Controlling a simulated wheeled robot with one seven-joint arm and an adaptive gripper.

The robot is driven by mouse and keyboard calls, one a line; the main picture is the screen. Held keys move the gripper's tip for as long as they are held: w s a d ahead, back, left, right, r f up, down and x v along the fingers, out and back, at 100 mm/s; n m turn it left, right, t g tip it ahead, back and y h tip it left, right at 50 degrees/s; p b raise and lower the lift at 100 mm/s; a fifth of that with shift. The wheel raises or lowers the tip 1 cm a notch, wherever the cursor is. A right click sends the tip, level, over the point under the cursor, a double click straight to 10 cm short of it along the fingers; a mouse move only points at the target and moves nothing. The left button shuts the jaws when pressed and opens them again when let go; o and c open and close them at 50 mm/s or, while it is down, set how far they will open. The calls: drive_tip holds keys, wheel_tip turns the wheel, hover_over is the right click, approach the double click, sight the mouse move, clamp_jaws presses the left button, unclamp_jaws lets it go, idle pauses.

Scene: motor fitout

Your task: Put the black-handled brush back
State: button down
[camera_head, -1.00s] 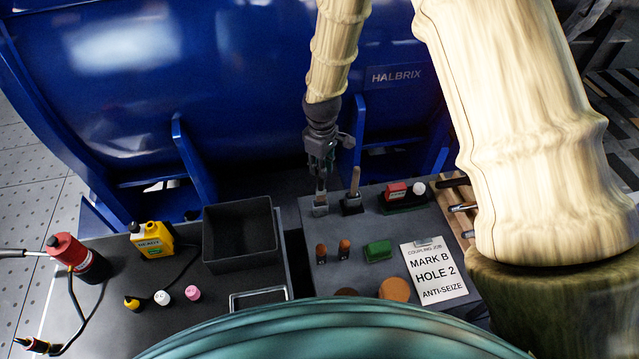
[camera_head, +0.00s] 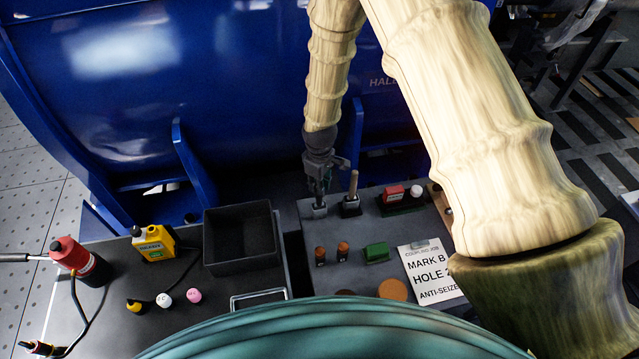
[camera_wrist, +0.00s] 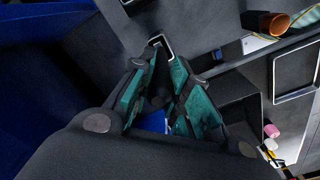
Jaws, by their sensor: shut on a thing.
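My gripper (camera_head: 320,186) points down over the back left of the right-hand grey bench top (camera_head: 380,225), directly above a small grey square holder (camera_head: 320,210). In the wrist view my gripper (camera_wrist: 162,68) has its teal-padded fingers close together on a thin dark thing, most likely the black-handled brush; the fingers hide most of it. The holder's pale rim (camera_wrist: 166,40) shows just past the fingertips. I cannot tell how deep the brush sits in it. A wooden-handled tool (camera_head: 353,187) stands upright in the dark holder to the right.
A red-and-white item (camera_head: 393,193) lies in a green tray right of the holders. Two orange-topped pieces, a green block (camera_head: 377,252) and a printed sheet (camera_head: 430,272) lie in front. A black bin (camera_head: 240,237) stands left. The blue machine (camera_head: 240,90) rises behind.

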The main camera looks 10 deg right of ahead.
drive_tip(key=shift+f, duration=0.15)
drive_tip(key=c, duration=1.4)
unclamp_jaws()
drive_tip(key=shift+o, duration=0.2)
drive_tip(key=shift+s+r+b, duration=0.1)
drive_tip(key=shift+r+b, duration=1.75)
drive_tip(key=shift+r, duration=4.25)
